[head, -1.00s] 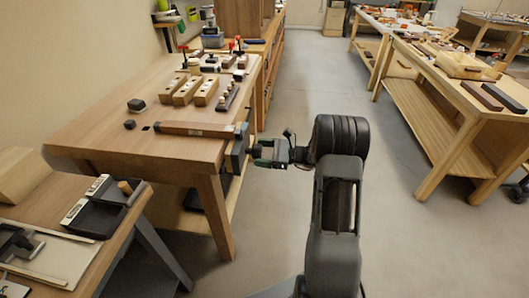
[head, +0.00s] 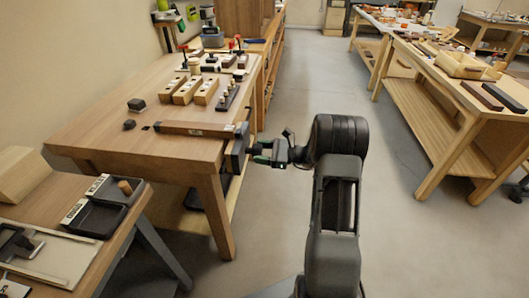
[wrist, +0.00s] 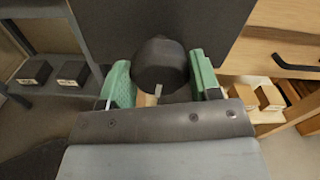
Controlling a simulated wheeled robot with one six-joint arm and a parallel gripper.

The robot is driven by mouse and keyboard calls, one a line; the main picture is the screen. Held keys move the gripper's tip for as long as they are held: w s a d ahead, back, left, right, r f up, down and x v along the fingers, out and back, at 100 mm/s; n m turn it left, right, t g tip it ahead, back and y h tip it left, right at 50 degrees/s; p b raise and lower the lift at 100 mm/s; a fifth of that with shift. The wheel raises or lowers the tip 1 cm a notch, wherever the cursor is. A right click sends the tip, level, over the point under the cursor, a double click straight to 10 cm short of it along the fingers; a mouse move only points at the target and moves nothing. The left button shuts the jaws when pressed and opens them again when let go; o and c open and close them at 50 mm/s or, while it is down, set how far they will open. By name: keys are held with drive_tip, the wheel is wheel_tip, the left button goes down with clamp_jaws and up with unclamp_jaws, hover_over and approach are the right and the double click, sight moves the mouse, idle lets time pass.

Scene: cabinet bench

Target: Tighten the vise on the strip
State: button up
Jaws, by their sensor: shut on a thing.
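The vise (head: 238,150) is a dark block on the near right end of the wooden bench. The strip (head: 192,128), a long brown wooden bar, lies on the bench top with its right end at the vise. My gripper (head: 262,152), with green fingers, is at the outer face of the vise. In the wrist view, my gripper (wrist: 162,76) has one finger on each side of a dark round knob (wrist: 160,62) and is shut on it. The knob stands before the dark vise face (wrist: 105,25). The contact between strip and jaws is hidden.
Wooden blocks (head: 187,90) and small dark pieces (head: 136,105) lie farther back on the bench. A lower table with a black tray (head: 100,215) stands at front left. Another workbench (head: 440,85) is at right. The floor between the benches is clear.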

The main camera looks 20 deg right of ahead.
drive_tip(key=shift+m+p, duration=1.4)
drive_tip(key=shift+p, duration=0.55)
drive_tip(key=shift+f+m+p, duration=0.1)
drive_tip(key=shift+m+p, duration=1.3)
drive_tip(key=shift+p, duration=0.1)
idle(0.3)
drive_tip(key=o, duration=0.8)
drive_tip(key=v, duration=0.7)
idle(0.7)
